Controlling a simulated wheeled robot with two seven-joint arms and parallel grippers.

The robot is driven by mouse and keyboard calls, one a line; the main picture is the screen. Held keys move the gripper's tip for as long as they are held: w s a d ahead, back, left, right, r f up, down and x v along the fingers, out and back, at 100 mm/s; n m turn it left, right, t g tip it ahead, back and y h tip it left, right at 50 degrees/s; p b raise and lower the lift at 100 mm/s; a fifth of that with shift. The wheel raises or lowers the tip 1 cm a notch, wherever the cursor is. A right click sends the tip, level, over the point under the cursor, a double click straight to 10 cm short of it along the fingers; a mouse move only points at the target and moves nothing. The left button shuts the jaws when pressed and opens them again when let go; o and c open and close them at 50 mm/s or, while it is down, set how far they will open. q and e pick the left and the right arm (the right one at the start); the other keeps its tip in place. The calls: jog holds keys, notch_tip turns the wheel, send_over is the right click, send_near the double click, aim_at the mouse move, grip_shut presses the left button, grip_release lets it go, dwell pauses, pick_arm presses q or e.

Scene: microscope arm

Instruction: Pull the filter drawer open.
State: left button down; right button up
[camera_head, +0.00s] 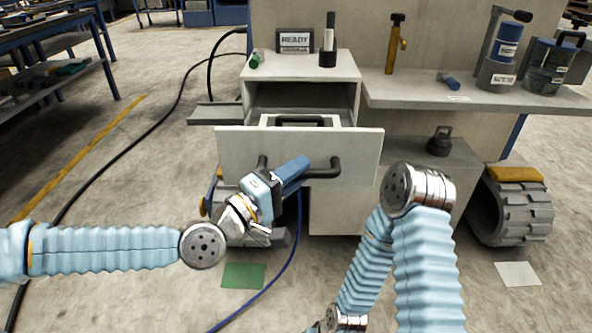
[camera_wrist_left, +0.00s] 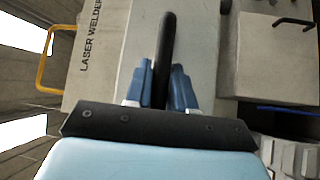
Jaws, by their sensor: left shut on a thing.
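The filter drawer (camera_head: 230,150) is a pale front panel below the cabinet top in the head view. It stands out from the cabinet, and its inside shows behind the panel. Its dark bar handle (camera_head: 325,171) runs across the front. My left gripper (camera_head: 298,168) reaches up to the handle from below. In the left wrist view the handle (camera_wrist_left: 165,40) passes between the two blue fingers of my left gripper (camera_wrist_left: 165,82), which is shut on it. My right arm shows at the lower right, but its gripper is out of view.
A pale piece with a dark grip (camera_head: 300,121) sits inside the drawer. The cabinet top holds a READY sign (camera_head: 295,40), a green cylinder (camera_head: 256,59) and a dark upright tool (camera_head: 328,45). A side shelf (camera_head: 420,92) carries canisters. A cable lies on the floor at left.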

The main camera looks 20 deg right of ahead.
pick_arm(q)
jog(key=shift+f, duration=0.1)
jog(key=c, duration=1.1)
grip_release()
jog(key=shift+a, duration=0.15)
jog(key=shift+v, duration=6.85)
jog(key=shift+s, duration=0.1)
